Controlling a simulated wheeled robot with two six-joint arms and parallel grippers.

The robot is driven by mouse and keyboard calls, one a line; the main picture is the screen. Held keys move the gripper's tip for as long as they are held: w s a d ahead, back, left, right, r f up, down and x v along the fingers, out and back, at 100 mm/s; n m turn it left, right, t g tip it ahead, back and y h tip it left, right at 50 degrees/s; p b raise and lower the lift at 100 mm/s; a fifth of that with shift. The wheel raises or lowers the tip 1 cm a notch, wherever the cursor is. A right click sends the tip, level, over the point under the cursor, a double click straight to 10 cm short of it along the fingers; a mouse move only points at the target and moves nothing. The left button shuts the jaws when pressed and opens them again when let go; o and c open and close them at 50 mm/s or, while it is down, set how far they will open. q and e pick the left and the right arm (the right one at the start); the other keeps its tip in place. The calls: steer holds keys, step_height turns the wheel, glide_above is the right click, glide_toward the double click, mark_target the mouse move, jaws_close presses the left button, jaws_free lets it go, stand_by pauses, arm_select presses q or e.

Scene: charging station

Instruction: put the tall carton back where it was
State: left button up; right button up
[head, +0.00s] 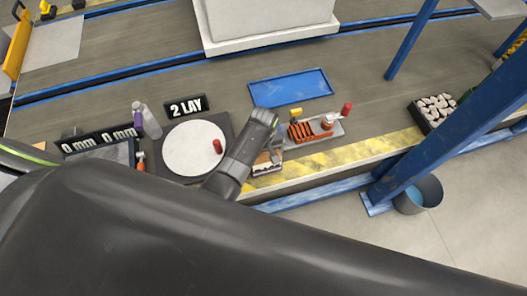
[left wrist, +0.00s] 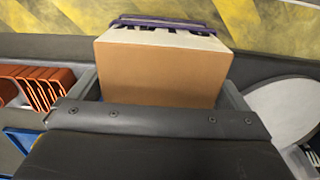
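The carton (left wrist: 162,75) fills the space between the fingers of my left gripper in the left wrist view. It has a plain brown face, a white face with dark print, and a purple edge at its far side. A finger lies close against each side of it, with no clear gap. In the head view the carton (head: 267,168) shows small beside my left gripper (head: 272,150), over the yellow and black strip at the bench's front edge. Whether it touches the bench is hidden. My right gripper is not in view.
A round white plate (head: 180,150) on a dark square mat lies left of the gripper, with a red piece on it. An orange rack (head: 300,131) on a grey tray stands close right. A blue tray (head: 290,88) lies behind. A blue post (head: 455,130) rises at right.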

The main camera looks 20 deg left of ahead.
arm_select(q)
steer(key=shift+r, duration=0.1)
step_height(320, 180, up, 12)
steer(key=p, duration=0.2)
stand_by(0.4)
stand_by(0.5)
